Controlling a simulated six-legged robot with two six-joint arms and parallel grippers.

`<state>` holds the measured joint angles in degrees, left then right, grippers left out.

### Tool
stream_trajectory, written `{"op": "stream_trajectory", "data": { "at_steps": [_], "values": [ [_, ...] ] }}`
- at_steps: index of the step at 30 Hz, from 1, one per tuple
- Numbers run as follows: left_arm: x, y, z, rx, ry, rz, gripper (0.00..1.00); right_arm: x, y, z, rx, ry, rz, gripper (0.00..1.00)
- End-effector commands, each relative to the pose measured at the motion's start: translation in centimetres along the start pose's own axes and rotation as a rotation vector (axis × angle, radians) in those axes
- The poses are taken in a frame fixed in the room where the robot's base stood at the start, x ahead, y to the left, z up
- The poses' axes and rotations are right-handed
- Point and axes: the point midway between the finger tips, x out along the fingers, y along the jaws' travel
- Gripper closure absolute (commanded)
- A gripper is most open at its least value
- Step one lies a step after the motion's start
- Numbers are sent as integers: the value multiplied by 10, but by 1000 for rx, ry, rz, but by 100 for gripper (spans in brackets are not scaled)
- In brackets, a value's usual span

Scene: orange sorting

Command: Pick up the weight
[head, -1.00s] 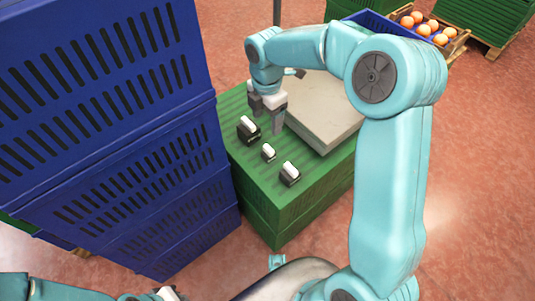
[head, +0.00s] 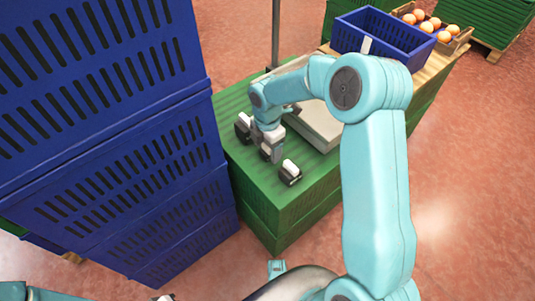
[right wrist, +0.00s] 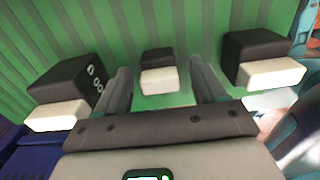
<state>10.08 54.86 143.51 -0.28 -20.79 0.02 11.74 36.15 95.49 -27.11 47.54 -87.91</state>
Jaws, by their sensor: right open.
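Three black weights with white tops sit in a row on the green crate stack (head: 265,213). In the head view, one weight (head: 243,127) is behind my right gripper (head: 271,156) and another (head: 290,172) is in front of it. The small middle weight (head: 265,152) is mostly hidden by the gripper. In the right wrist view, the small weight (right wrist: 157,72) appears between the open fingers, with a larger weight on each side, left (right wrist: 68,82) and right (right wrist: 258,58). Contact cannot be told. Only a scrap of my left gripper (head: 165,297) shows at the bottom edge.
Tall stacked blue crates (head: 150,212) stand close on the left. A grey scale-like slab (head: 318,125) lies behind the weights, partly covered by my right arm. A blue crate (head: 383,40) and a box of oranges (head: 436,25) are at the back right.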

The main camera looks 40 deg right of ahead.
Motion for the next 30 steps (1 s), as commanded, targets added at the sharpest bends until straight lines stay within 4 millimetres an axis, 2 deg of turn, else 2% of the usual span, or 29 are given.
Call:
{"op": "stream_trajectory", "data": {
  "at_steps": [5, 6, 12, 19, 22, 26, 30],
  "values": [
    [0, 0, 0, 0, 0, 0, 100, 0, 1, 1, 1, 0, 2, 30],
    [0, 0, 0, 0, 0, 0, 100, 0, 1, 1, 1, 0, 2, 33],
    [0, 0, 0, 0, 0, 0, 100, 0, 0, 0, 1, 0, 1, 94],
    [-1, 0, 0, 0, 0, 0, 100, -1, 1, 0, 1, 0, 2, 95],
    [-4, 1, 0, 0, 0, 0, 100, -9, 1, 1, 1, -1, 4, 95],
    [-13, 5, 0, 0, 0, 0, 100, -36, 1, 1, 1, 0, 6, 95],
    [-27, 10, 0, 0, 0, 0, 100, -80, 2, 1, 2, -2, 9, 95]
  ]
}}
